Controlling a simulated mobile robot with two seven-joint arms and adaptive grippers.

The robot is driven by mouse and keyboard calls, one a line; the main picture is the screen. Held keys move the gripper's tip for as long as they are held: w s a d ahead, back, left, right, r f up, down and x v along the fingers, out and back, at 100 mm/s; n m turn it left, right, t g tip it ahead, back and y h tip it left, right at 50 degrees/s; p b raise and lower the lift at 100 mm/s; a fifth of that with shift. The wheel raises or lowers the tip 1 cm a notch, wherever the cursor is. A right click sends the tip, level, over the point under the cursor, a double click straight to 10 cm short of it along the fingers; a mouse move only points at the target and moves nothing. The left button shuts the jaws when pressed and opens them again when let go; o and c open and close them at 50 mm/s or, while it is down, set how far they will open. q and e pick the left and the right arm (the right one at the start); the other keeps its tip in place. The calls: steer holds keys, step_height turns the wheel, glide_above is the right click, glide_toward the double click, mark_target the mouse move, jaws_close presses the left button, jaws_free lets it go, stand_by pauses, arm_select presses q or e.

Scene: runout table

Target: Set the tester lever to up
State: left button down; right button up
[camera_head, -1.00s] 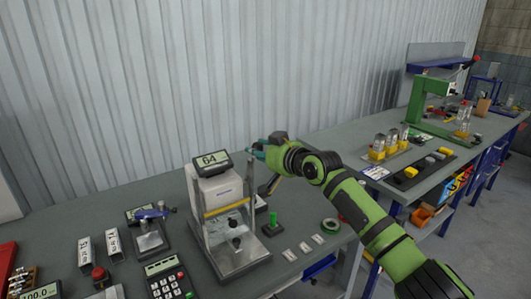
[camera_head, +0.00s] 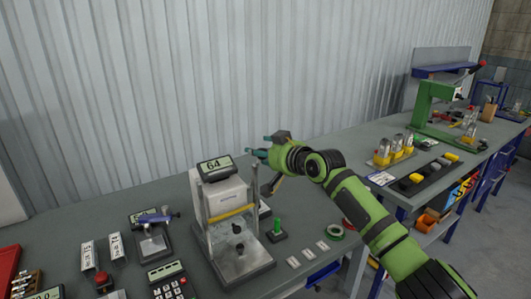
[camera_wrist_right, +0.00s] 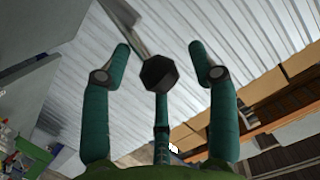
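The tester (camera_head: 230,218) is a light grey upright unit with a yellow bar and a display reading 64 on top. Its lever shows in the right wrist view as a metal bar with a dark knob (camera_wrist_right: 159,75). In the head view the lever is hard to make out beside the tester and gripper. My right gripper (camera_head: 260,148) is at the tester's upper right. In the wrist view its teal fingers (camera_wrist_right: 160,55) are spread on both sides of the knob, with gaps. The left gripper is not in view.
A keypad device (camera_head: 170,283) and a small blue-handled fixture (camera_head: 152,235) stand left. A corrugated wall (camera_head: 200,80) rises behind.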

steer(key=shift+s+a+f, duration=0.2)
steer(key=shift+a+f, duration=0.1)
steer(key=shift+a, duration=0.05)
steer(key=shift+s+d, duration=0.1)
steer(key=shift+d, duration=0.05)
steer(key=v, duration=1.2)
steer(key=shift+w+d+r, duration=0.2)
steer(key=shift+w+d, duration=0.05)
steer(key=shift+w, duration=0.1)
